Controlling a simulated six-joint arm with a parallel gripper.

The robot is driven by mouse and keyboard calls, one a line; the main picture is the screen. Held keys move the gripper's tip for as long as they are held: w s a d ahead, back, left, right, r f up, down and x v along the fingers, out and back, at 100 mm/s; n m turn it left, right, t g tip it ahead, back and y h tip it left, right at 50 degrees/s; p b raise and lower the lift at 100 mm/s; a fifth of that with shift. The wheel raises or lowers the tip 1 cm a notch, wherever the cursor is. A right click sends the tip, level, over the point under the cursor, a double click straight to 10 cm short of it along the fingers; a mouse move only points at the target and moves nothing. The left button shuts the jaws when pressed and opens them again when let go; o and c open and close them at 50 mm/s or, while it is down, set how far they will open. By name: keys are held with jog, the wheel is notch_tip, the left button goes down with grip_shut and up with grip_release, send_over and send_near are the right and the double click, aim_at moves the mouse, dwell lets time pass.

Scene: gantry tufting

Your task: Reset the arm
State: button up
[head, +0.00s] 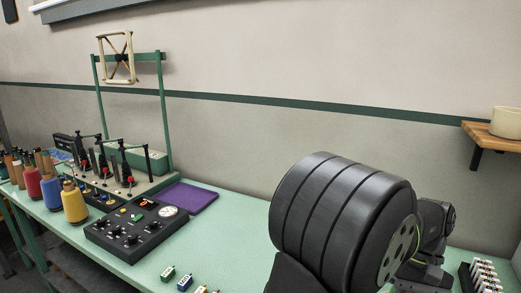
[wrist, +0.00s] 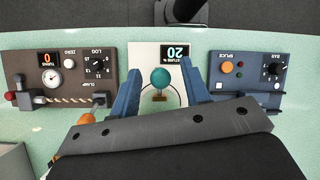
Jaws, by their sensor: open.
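My gripper (wrist: 162,75) shows in the wrist view with its two blue fingers spread wide and nothing clasped between them. A teal ball (wrist: 160,78) on a white unit (wrist: 145,52) appears in the gap between the fingers, apart from both. I cannot tell how far above it the fingers are. The unit has a dark display (wrist: 175,52) that reads 20 upside down. In the head view my large black arm link covers the right-middle of the bench, and my gripper is out of sight there.
In the wrist view, a brown panel (wrist: 58,62) lies left and a blue-grey panel (wrist: 247,68) right. In the head view, a black control box (head: 135,230), thread cones (head: 74,203), a green frame (head: 164,110) and a purple tray (head: 188,197) stand left; a wooden shelf (head: 490,137) is right.

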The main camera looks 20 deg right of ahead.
jog(key=shift+s+a+f+t+h, duration=2)
jog(key=shift+s+a+f, duration=0.85)
jog(key=shift+s+a, duration=0.25)
notch_tip(320, 180, up, 10)
jog(key=shift+r, duration=0.2)
jog(key=shift+d, duration=0.1)
jog(key=o, duration=1.3)
jog(key=shift+c, duration=0.2)
jog(key=w+d+r+n, duration=0.3)
jog(key=r+n, duration=0.2)
jog(key=n, duration=0.2)
jog(key=w+d+r+n, duration=0.4)
jog(key=r+n, duration=0.2)
jog(key=n, duration=0.2)
notch_tip(320, 180, down, 10)
